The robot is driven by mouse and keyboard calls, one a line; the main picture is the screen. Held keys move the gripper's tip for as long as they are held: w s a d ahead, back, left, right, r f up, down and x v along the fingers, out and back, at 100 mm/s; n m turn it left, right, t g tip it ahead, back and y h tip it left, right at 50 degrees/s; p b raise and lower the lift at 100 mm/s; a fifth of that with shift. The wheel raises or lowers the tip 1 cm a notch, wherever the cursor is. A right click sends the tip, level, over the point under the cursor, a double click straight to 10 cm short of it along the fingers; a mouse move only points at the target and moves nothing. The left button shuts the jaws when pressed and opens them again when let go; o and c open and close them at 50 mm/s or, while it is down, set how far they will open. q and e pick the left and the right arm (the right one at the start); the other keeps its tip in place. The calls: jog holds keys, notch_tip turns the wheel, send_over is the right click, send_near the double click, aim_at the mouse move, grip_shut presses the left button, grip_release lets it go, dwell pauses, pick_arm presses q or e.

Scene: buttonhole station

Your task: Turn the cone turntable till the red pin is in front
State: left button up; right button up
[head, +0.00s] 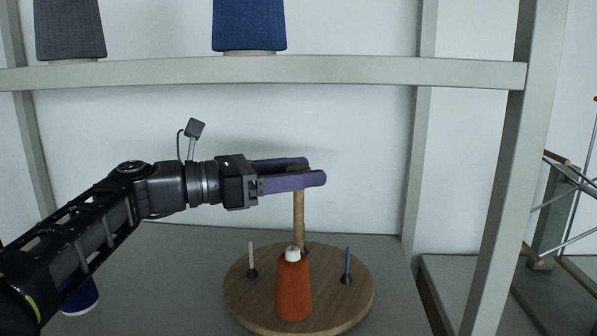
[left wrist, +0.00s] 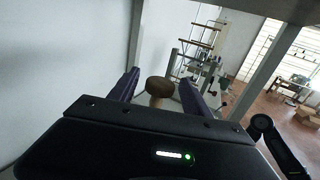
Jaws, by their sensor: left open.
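The cone turntable (head: 340,308) is a round wooden disc on the grey bench. An orange-red cone (head: 293,290) with a white top stands at its front. A pale pin (head: 251,260) stands at the left and a blue pin (head: 347,266) at the right. I cannot make out a red pin; a dark base shows partly behind the cone. A wooden post (head: 299,215) rises from the disc. My left gripper (head: 312,171) is open, its purple fingers on either side of the post's top. The left wrist view shows the round brown knob (left wrist: 158,88) between the fingers, contact unclear.
A shelf (head: 350,72) above carries a dark grey cone (head: 69,30) and a blue cone (head: 249,25). A dark blue cone (head: 82,298) stands at lower left, partly behind my arm. A grey upright (head: 497,190) stands at right.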

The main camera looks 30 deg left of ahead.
pick_arm(q)
jog(key=v, duration=0.7)
jog(key=shift+s+a+p, duration=0.3)
dwell(0.4)
